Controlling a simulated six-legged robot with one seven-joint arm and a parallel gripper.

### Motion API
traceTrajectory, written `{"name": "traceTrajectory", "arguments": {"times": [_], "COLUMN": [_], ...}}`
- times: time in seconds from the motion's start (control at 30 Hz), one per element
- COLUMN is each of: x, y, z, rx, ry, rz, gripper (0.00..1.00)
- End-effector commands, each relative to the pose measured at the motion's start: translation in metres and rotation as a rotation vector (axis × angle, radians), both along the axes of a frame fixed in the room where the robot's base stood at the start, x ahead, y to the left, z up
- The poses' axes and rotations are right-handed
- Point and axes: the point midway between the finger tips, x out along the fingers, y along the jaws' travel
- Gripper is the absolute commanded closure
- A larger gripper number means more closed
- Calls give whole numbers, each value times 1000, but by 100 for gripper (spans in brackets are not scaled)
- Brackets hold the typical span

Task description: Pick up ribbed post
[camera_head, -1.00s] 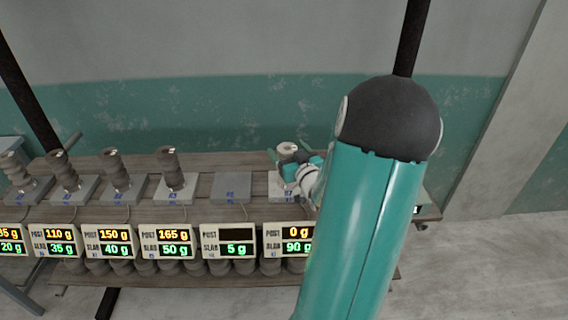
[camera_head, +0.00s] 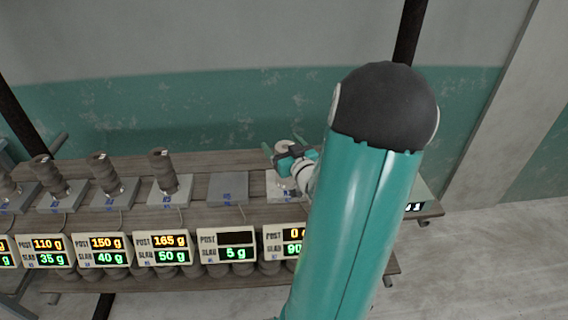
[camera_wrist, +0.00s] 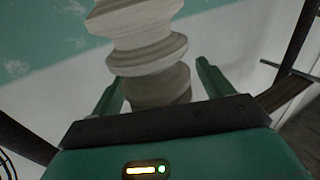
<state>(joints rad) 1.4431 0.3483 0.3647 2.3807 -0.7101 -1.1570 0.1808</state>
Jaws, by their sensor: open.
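A pale ribbed post (camera_wrist: 150,55) stands between the two green fingers of my gripper (camera_wrist: 158,82) in the wrist view. The fingers are open, one on each side, with a visible gap at the right finger. In the head view the top of this post (camera_head: 284,146) shows behind my gripper (camera_head: 283,153). Its lower part is mostly hidden by my gripper and arm. It stands at the light slab (camera_head: 278,192) at the right end of the row.
Several darker ribbed posts, such as this one (camera_head: 163,172), stand on grey slabs to the left. The neighbouring slab (camera_head: 228,188) is bare. Displays (camera_head: 164,249) line the bench front, with more rounded pieces below. A wall (camera_head: 200,110) rises behind the bench.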

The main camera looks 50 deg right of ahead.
Motion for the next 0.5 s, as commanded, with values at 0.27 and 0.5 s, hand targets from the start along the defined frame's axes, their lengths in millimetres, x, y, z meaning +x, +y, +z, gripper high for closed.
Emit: {"name": "traceTrajectory", "arguments": {"times": [0.27,0.5], "x": [-1,1], "y": [0,0], "z": [0,0], "rx": [0,0], "ry": [0,0], "rz": [0,1], "gripper": [58,100]}}
